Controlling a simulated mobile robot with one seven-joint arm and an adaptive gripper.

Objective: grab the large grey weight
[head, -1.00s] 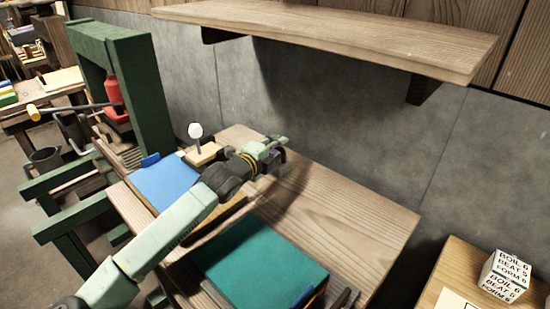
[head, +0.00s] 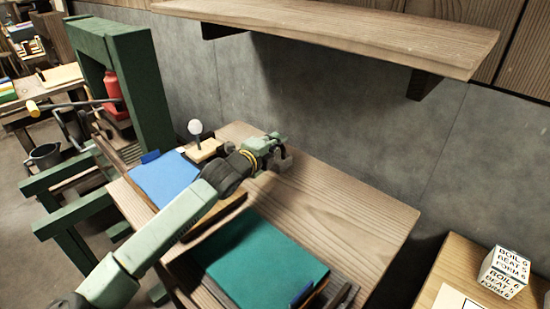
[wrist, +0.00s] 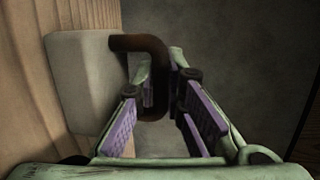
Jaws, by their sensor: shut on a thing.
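The large grey weight (wrist: 82,85) is a pale grey block with a dark brown bent handle (wrist: 150,48). In the wrist view it lies at the left, against the wooden table top. My gripper (wrist: 165,85), with purple pads, is shut on the handle, with the block to its left. In the head view my gripper (head: 268,148) is over the back of the wooden table, with the weight (head: 284,161) just beyond its tip, partly hidden. I cannot tell whether the weight is clear of the table.
The wooden table (head: 350,200) is bare to the right of my arm. A blue book-like block (head: 168,180) and a teal one (head: 260,260) lie on its left and front. A shelf (head: 340,35) hangs above on the wall. A green press (head: 140,90) stands left.

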